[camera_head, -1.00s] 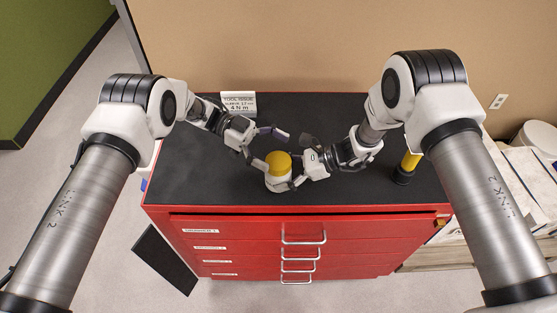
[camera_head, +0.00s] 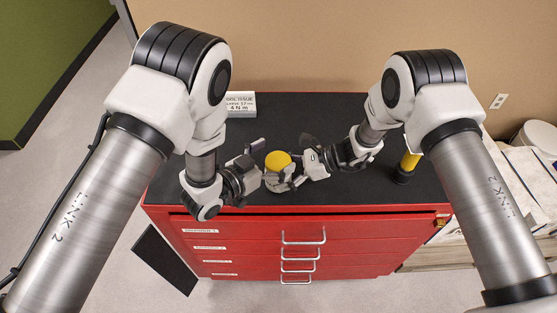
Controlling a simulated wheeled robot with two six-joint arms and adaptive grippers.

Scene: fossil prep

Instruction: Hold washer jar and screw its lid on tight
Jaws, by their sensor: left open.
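The washer jar (camera_head: 281,188) is a small pale jar standing upright near the front edge of the black cabinet top. Its yellow lid (camera_head: 277,160) sits on top; how tightly it is seated cannot be seen. My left gripper (camera_head: 264,165) is open at the left side of the jar, with one dark finger behind left of the lid and the other low beside the jar. My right gripper (camera_head: 299,163) is at the jar's right side, one finger by the jar's body and a dark one raised behind. Whether it grips the jar is unclear, as the fingers overlap.
The red drawer cabinet (camera_head: 260,222) has a black top (camera_head: 230,130) that is clear behind the jar. A white sign (camera_head: 241,104) stands at the back left. A yellow and black cylindrical object (camera_head: 404,175) stands at the right, beside my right arm.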

